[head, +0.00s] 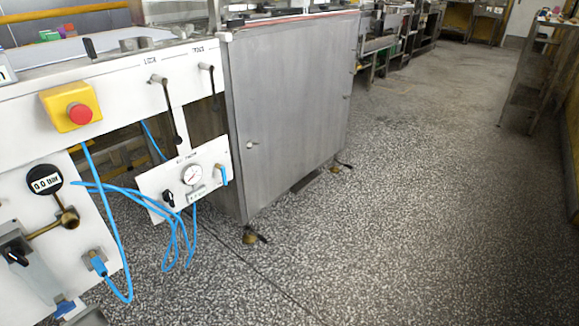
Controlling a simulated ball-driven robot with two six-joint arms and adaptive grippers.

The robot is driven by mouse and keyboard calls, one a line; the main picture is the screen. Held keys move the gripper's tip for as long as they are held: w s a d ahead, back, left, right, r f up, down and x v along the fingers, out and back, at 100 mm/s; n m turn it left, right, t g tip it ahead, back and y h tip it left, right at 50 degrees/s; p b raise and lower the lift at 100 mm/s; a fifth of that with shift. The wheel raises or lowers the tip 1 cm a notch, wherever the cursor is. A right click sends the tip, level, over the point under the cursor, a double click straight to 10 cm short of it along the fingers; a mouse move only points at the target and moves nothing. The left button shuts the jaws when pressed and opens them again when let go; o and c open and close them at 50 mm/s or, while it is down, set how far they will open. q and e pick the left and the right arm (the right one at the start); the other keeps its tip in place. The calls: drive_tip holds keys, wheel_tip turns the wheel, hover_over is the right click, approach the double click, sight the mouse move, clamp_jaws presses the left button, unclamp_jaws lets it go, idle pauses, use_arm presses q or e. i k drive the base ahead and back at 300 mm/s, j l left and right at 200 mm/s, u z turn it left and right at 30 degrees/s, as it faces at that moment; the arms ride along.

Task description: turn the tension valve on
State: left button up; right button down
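A white lower panel (152,184) carries a round pressure gauge (192,175), a black knob (168,198) and a small blue handle (223,174). A short label above the gauge is too blurred to read surely. Above it, a white panel has two black levers, a left lever (169,108) and a right lever (212,80), both hanging down, with small labels I cannot read surely. I cannot tell which of these is the tension valve. Neither of my grippers is in view.
A yellow box with a red button (79,114), a black digital gauge (45,180) and a brass fitting (68,218) are on the left. Blue hoses (124,270) loop below the panels. A steel cabinet (290,105) stands to the right. The speckled floor (400,220) is clear.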

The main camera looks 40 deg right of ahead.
sight(222, 168)
drive_tip(key=z, duration=0.85)
